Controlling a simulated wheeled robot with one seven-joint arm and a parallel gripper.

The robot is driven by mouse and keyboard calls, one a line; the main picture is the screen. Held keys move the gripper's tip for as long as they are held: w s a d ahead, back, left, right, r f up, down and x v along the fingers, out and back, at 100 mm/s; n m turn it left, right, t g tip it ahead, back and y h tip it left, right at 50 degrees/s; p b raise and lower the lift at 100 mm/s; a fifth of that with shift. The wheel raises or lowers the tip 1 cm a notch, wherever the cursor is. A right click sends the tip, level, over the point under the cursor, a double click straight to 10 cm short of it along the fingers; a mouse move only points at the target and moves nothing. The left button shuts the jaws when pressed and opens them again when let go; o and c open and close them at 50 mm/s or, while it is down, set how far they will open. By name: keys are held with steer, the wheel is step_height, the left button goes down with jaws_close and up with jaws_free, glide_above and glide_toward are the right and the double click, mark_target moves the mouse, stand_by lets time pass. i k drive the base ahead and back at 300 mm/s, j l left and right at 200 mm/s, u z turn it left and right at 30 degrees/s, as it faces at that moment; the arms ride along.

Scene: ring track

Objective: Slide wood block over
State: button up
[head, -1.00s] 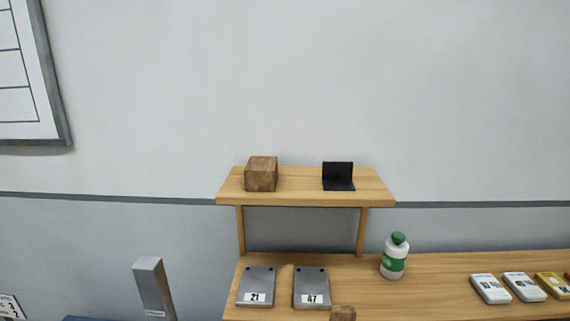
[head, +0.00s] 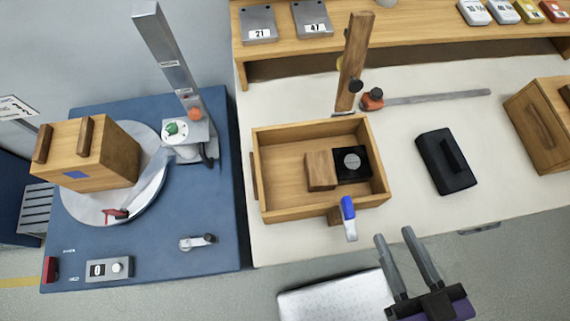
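A small wood block (head: 320,171) lies inside an open wooden tray (head: 275,206) on the pale worktable. It sits right up against or very close to a black square piece with a round silver centre (head: 352,163), on its left side. My gripper (head: 394,238) is in the lower right of the head view, in front of the table. Its two grey fingers are spread apart with nothing between them. It is to the right of and nearer than the tray, apart from the block.
A blue-handled clamp (head: 348,214) is at the tray's front wall. An upright wooden post (head: 354,62) stands behind the tray. A black handled block (head: 447,161) lies to the right. A wooden box (head: 104,153) sits on the round plate at left.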

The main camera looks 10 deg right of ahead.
mark_target(319, 169)
steer(key=j+u, duration=0.3)
steer(key=j, duration=1.8)
